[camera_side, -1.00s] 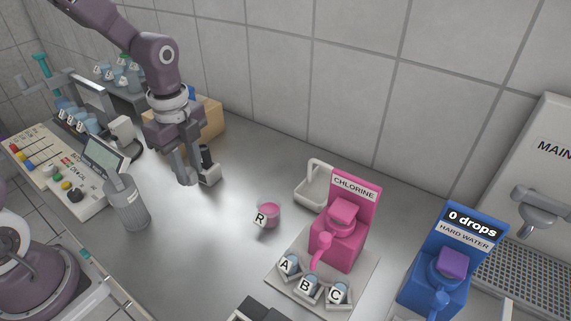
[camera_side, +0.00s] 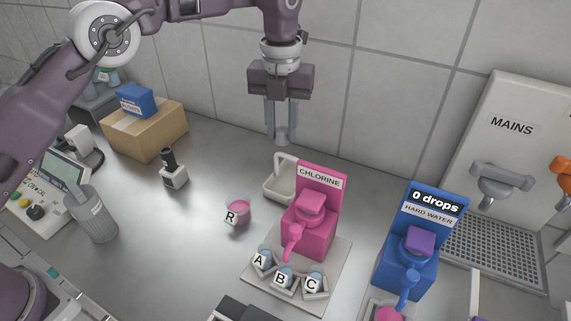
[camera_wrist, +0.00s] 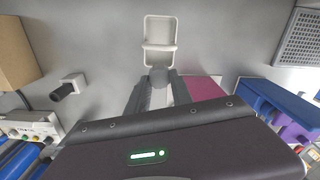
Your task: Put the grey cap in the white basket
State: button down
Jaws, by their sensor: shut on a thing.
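My gripper (camera_side: 282,134) is raised above the bench, fingers pointing down. It is shut on the grey cap (camera_side: 283,138), a small light grey piece at the fingertips. In the wrist view the cap (camera_wrist: 158,74) shows partly between the fingertips. The white basket (camera_side: 270,191), with an arched handle, stands on the bench against the pink chlorine dispenser. In the side view the cap is above the basket, apart from it. In the wrist view the basket (camera_wrist: 148,58) lies just beyond the fingertips and looks empty.
The pink chlorine dispenser (camera_side: 318,222) stands right beside the basket and partly hides it. A pink beaker marked R (camera_side: 238,211) is to the left. A black-and-white device (camera_side: 172,172) and a cardboard box (camera_side: 145,135) stand further left. The bench between them is clear.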

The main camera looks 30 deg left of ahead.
aim_at(281, 131)
notch_tip(281, 131, down, 15)
jog(key=shift+f, duration=0.1)
jog(key=shift+f, duration=0.1)
jog(key=c, duration=1.4)
grip_release()
notch_tip(281, 131, up, 12)
jog(key=shift+r, duration=0.15)
